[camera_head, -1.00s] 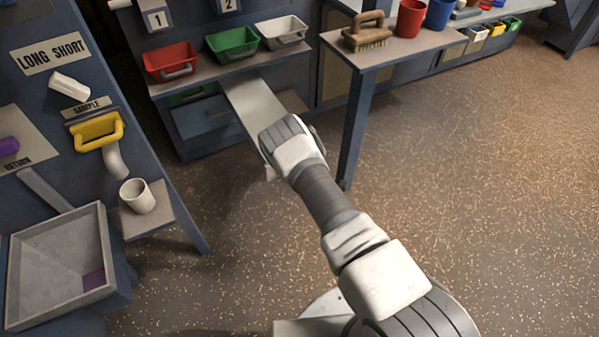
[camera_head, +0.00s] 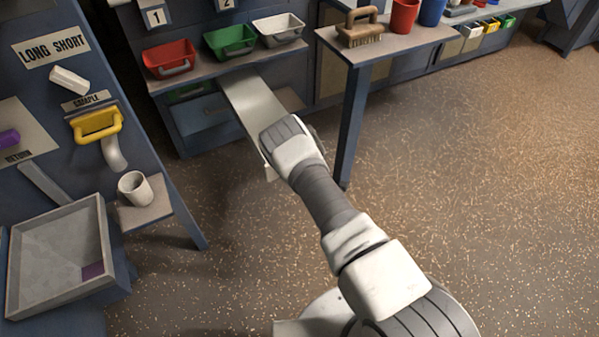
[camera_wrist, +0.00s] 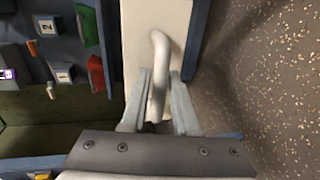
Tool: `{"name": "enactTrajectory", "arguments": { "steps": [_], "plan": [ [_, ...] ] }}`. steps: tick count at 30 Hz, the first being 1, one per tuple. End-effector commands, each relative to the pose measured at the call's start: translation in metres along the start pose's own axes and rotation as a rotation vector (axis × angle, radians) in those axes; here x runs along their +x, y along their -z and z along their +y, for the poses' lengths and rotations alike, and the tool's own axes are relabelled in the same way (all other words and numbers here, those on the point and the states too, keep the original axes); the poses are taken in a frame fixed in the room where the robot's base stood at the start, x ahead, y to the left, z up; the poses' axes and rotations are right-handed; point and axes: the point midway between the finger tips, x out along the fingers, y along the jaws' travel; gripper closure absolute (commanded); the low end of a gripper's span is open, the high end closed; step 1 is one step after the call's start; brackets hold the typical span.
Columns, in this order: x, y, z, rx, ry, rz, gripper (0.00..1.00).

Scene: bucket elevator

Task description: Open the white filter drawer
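The white filter drawer (camera_head: 252,105) shows in the head view as a long pale surface running out from under the tray shelf to my gripper, so it stands pulled out. Its front (camera_wrist: 138,30) fills the upper middle of the wrist view. A curved white handle (camera_wrist: 161,45) stands on that front. My gripper (camera_wrist: 161,82) has one finger on each side of the handle and looks closed around it. Contact at the fingertips is hard to make out. In the head view my wrist hides the fingers and handle.
Red (camera_head: 168,60), green (camera_head: 229,41) and white (camera_head: 279,29) trays stand on the shelf above. A blue drawer (camera_head: 205,118) is left of the white one. A table leg (camera_head: 352,130) stands close to the right. The floor (camera_head: 480,170) to the right is open.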

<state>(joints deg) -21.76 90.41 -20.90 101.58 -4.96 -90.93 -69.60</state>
Motion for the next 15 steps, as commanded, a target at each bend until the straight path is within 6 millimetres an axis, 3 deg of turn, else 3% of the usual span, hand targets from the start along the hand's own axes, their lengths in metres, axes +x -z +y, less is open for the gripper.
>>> {"name": "enactTrajectory", "arguments": {
  "steps": [1,3,15],
  "plan": [
    [-0.0001,-0.0002,-0.0001,0.000,0.000,0.000,0.61],
    [0.0000,-0.0001,0.0000,0.000,0.000,0.000,0.50],
    [-0.0085,0.0001,0.0010,0.000,0.001,0.000,0.50]
  ]
}}
